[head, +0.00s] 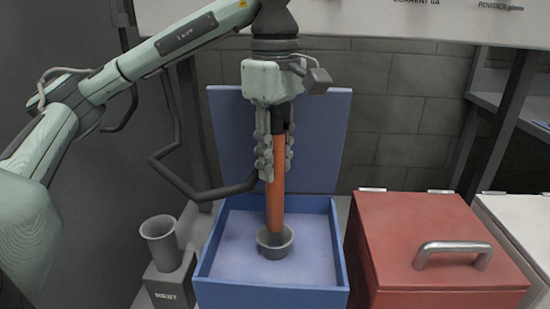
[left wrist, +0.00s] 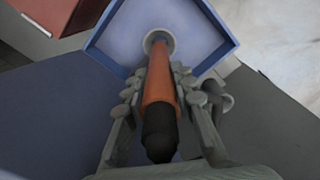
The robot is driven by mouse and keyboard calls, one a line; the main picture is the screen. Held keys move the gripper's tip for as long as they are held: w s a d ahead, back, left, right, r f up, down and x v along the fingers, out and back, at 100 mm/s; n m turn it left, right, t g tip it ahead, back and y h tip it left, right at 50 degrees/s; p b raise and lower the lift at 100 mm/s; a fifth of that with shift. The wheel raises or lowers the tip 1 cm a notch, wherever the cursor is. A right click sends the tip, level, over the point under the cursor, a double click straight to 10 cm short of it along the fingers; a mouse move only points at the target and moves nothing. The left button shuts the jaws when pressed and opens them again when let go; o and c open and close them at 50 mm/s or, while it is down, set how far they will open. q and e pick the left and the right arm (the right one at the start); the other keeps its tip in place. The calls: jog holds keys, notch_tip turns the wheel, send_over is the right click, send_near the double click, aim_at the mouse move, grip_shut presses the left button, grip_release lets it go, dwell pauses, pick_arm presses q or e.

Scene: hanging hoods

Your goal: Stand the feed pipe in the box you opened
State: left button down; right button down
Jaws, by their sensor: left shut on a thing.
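The feed pipe (head: 276,185) is an orange rod with a black upper end, held upright. My left gripper (head: 272,165) is shut on its upper part. The open blue box (head: 325,275) is below, with its lid (head: 325,140) raised at the back. A grey round cup-like socket (head: 276,243) stands on the box floor. The pipe's lower end is at or inside the socket's mouth; I cannot tell whether it touches the bottom. The left wrist view shows the pipe (left wrist: 160,85) running down to the socket (left wrist: 158,42). My right gripper is not in view.
A closed red box (head: 420,235) with a metal handle stands to the right, and a white box (head: 515,225) beyond it. A grey cup (head: 159,242) on a block marked NEST (head: 168,283) stands left of the blue box. A hood (head: 400,22) hangs above.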

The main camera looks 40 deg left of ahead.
pick_arm(q)
jog(key=shift+f, duration=0.1)
jog(key=b, duration=0.5)
send_over(275, 217)
jog(key=w, duration=0.1)
jog(key=shift+w+a+f, duration=0.1)
jog(key=shift+a+f, duration=0.15)
jog(key=shift+f, duration=1.1)
jog(key=shift+a+f, duration=0.2)
jog(key=shift+f, duration=1.1)
jog(key=shift+f+b, duration=2.55)
jog(key=shift+f, duration=0.8)
jog(key=c, duration=1.2)
grip_release()
jog(key=shift+r, duration=0.15)
notch_tip(275, 217, up, 12)
jog(key=shift+f, duration=0.1)
